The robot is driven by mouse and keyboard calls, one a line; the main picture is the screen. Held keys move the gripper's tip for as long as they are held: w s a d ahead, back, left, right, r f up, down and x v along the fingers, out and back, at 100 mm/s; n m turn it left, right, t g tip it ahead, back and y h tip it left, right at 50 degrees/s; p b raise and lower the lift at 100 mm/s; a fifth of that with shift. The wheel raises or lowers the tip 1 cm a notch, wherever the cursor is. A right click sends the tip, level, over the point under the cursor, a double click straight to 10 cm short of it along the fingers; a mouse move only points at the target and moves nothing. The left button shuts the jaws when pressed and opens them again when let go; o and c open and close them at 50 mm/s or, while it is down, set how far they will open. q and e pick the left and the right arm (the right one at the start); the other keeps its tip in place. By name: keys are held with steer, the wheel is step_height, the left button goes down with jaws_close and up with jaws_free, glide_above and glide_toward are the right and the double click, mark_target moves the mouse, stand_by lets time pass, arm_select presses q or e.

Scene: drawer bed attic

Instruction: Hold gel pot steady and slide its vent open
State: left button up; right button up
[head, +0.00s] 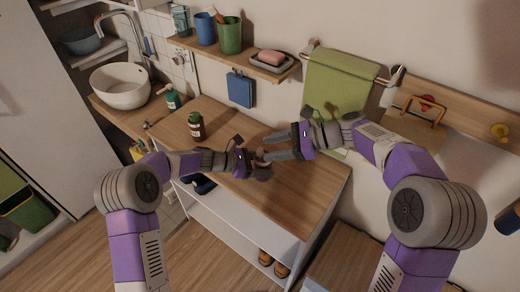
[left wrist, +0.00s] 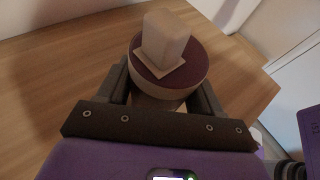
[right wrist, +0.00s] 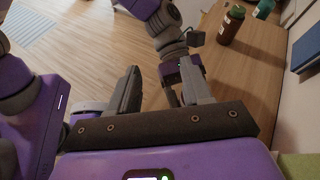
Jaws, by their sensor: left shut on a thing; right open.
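The gel pot (left wrist: 197,77) is a round beige pot with a dark purple top, and a pale block on a flat plate, likely the vent slide (left wrist: 168,38), stands on that top. My left gripper (left wrist: 162,95) is shut on the pot, with one finger on each side. In the head view the pot (head: 263,173) is small and partly hidden by the gripper at the worktop's front part. My right gripper (head: 277,145) is open and empty, just above and beside the pot. In the right wrist view its fingers (right wrist: 163,90) are apart, and the pot cannot be made out.
A brown bottle (head: 196,125) stands on the wooden worktop (head: 225,118) to the left, with a green pump bottle (head: 172,98) beyond it near the white basin (head: 120,86). A shelf (head: 225,58) with cups and soap and a green towel (head: 338,80) are at the wall.

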step_height(320, 180, down, 3)
steer(key=d+m+t+y, duration=0.1)
steer(key=m+t+y, duration=0.1)
steer(key=m+t, duration=0.5)
steer(key=t, duration=0.1)
glide_toward(262, 151)
steer(key=x, duration=1.1)
steer(key=shift+d, duration=0.1)
jaws_close()
